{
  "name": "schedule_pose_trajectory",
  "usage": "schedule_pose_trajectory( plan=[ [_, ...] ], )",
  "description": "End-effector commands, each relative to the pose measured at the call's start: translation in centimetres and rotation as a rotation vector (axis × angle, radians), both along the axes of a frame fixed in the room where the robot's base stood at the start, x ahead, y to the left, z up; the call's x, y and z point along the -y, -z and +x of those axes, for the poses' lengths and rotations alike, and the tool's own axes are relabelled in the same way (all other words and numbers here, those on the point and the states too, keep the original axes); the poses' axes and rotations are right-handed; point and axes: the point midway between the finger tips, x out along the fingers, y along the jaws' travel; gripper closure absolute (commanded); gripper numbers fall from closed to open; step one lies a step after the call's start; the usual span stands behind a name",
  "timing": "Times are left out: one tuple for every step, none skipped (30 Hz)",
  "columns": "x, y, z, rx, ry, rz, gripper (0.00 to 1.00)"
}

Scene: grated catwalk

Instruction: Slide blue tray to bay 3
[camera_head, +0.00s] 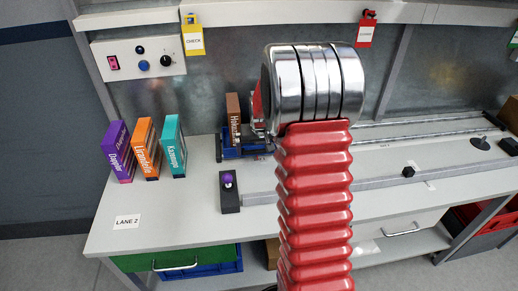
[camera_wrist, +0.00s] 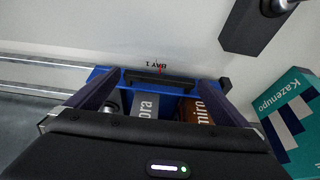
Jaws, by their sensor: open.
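The blue tray (camera_head: 232,152) sits on the bench behind my arm, partly hidden by it. A brown box (camera_head: 233,112) stands in it. In the wrist view the tray (camera_wrist: 100,77) shows below my gripper, with a black handle bar (camera_wrist: 160,79) along its edge and a grey-labelled box (camera_wrist: 146,108) beside the brown one. A label (camera_wrist: 150,66) reading BAY 1 lies on the bench just off that edge. My gripper (camera_wrist: 165,92) is open, its fingers spread to either side over the tray. I cannot tell whether they touch it. The arm hides most of my gripper in the head view.
Purple (camera_head: 118,152), orange (camera_head: 147,149) and teal (camera_head: 174,147) boxes stand at the left. A dark block with a purple knob (camera_head: 228,180) is in front of the tray. A grey rail (camera_head: 380,182) and thin rods (camera_head: 430,124) run right.

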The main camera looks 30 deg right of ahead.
Motion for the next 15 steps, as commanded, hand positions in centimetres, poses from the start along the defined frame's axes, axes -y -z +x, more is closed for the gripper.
schedule_pose_trajectory(
  plan=[
    [0.02,0.16,0.06,0.0,0.0,0.0,0.0],
    [0.03,0.2,0.08,0.0,0.0,0.0,0.0],
    [0.04,0.23,0.1,0.0,0.0,0.0,0.0],
    [0.03,0.24,0.11,0.0,0.0,0.0,0.0],
    [0.03,0.22,0.11,0.001,0.0,0.0,0.0],
    [0.03,0.21,0.11,0.001,0.0,0.0,0.0],
    [0.03,0.2,0.1,0.001,0.0,0.0,0.0],
    [0.02,0.2,0.11,0.001,0.0,0.0,0.0],
    [0.02,0.2,0.11,0.001,-0.001,-0.001,0.0],
    [0.02,0.2,0.11,0.001,-0.001,-0.001,0.01],
    [0.02,0.2,0.11,0.001,-0.001,-0.001,0.04],
    [0.01,0.2,0.11,0.001,-0.001,-0.001,0.06],
    [0.01,0.2,0.11,0.0,-0.001,0.0,0.08],
    [0.01,0.19,0.11,0.0,-0.001,0.0,0.11],
    [0.01,0.19,0.11,0.0,-0.001,0.0,0.13]
  ],
)
